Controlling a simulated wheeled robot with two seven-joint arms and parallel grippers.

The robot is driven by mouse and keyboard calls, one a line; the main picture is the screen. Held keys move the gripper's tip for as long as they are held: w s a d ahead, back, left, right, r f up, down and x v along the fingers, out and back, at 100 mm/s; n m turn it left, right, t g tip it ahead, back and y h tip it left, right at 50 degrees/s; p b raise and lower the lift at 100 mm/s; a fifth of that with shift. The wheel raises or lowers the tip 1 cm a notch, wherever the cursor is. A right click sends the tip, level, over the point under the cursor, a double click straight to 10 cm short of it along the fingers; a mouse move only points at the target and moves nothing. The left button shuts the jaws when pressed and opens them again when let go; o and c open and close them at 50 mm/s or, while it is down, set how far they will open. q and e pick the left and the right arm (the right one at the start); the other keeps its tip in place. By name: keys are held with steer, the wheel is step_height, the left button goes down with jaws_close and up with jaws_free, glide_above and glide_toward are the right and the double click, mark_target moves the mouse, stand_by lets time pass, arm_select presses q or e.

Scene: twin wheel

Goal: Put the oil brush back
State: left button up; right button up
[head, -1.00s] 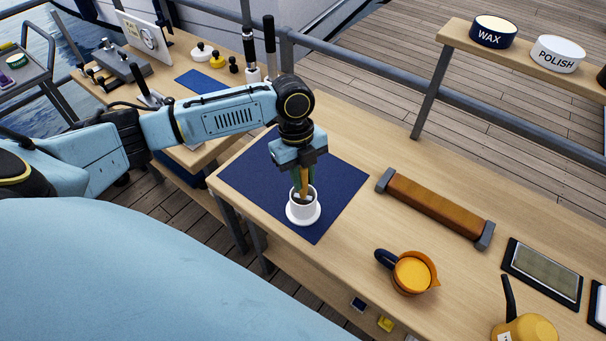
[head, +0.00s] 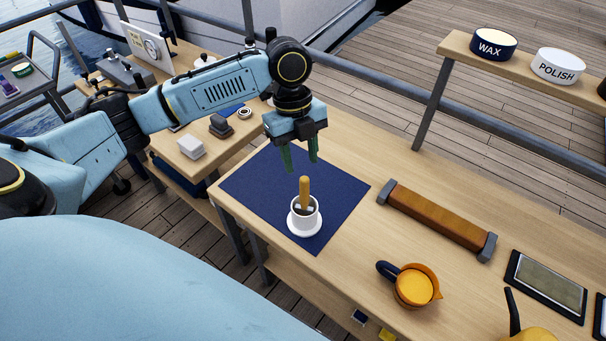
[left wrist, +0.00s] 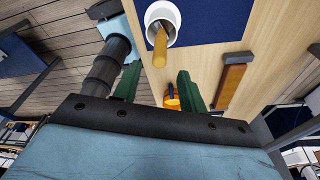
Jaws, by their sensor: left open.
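The oil brush (head: 304,191) stands nearly upright in a white cup (head: 304,221) with a wide white base, its wooden handle sticking up. The cup is on a dark blue mat (head: 258,186). My left gripper (head: 301,166) is open and empty, above and behind the brush handle, its green fingers apart from it. In the left wrist view the brush handle (left wrist: 160,48) and the cup (left wrist: 170,17) show beyond the open fingers (left wrist: 160,88). The brush's lower end is hidden in the cup. My right gripper is not in view.
A brown bar with grey ends (head: 437,218) lies right of the mat. An orange jug (head: 415,286), a yellow pot (head: 527,334) and a framed panel (head: 545,284) stand farther right. A shelf holds WAX (head: 493,38) and POLISH (head: 558,66) tins.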

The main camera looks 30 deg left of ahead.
arm_select(q)
steer(key=shift+v, duration=1.75)
